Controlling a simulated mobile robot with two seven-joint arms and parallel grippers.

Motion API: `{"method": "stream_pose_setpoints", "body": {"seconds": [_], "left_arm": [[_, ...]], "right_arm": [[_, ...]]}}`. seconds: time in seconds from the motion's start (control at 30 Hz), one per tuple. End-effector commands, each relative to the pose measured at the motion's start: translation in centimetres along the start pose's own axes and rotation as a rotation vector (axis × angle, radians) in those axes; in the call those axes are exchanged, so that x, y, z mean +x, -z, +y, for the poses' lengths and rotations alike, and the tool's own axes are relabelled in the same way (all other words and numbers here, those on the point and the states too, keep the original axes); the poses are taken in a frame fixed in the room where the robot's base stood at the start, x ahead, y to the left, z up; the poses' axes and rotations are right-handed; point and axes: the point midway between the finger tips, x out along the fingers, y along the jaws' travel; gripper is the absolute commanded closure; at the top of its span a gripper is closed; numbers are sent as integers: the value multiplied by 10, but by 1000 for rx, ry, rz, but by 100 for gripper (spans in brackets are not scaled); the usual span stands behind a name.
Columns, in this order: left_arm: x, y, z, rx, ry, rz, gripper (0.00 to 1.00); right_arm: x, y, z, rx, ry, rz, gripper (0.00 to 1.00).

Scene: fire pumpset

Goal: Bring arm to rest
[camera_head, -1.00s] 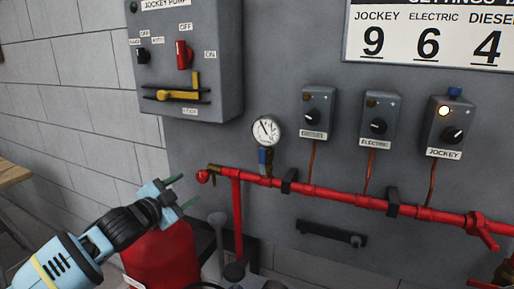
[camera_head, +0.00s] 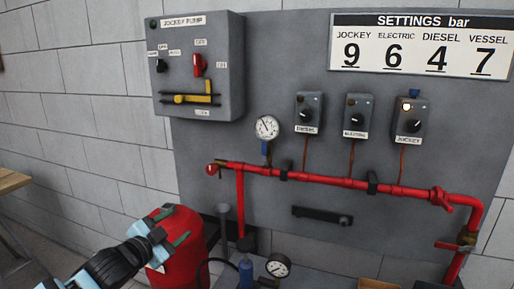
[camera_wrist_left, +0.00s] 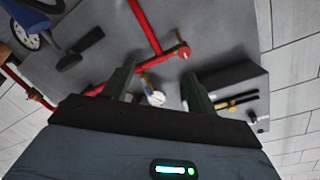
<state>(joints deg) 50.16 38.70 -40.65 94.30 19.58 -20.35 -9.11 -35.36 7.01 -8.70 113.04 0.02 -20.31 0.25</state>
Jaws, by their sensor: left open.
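My left gripper (camera_head: 167,245) shows at the lower left in the head view, with its arm coming in from the bottom left corner. Its two green fingers are apart with nothing between them, in front of the red vessel (camera_head: 186,262). In the left wrist view the fingers (camera_wrist_left: 158,90) are also spread. The red pipe (camera_wrist_left: 150,28) and the gauge (camera_wrist_left: 156,98) appear beyond them. My right gripper is not in either view.
The jockey pump box (camera_head: 197,65) hangs on the grey panel (camera_head: 285,60). A red pipe (camera_head: 330,179) runs below three pressure switches (camera_head: 357,114) and a gauge (camera_head: 266,127). A wooden table edge (camera_head: 12,181) is at the left. A second gauge (camera_head: 278,266) sits low down.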

Motion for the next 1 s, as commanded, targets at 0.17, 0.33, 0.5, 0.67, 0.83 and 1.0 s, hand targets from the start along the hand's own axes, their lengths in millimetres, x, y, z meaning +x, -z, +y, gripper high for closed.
{"method": "stream_pose_setpoints", "body": {"seconds": [0.17,0.33,0.5,0.67,0.83,1.0], "left_arm": [[-13,-24,62,-97,-51,-25,43],[-39,-51,135,-225,-98,-70,43],[-79,-79,204,-361,-125,-140,43],[-126,-103,261,-488,-133,-226,43],[-186,-127,313,-609,-125,-341,43],[-255,-148,358,-714,-103,-478,43]], "right_arm": [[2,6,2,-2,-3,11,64],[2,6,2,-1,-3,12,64],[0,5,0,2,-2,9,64],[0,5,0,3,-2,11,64],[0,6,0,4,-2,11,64],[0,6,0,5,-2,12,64]]}}
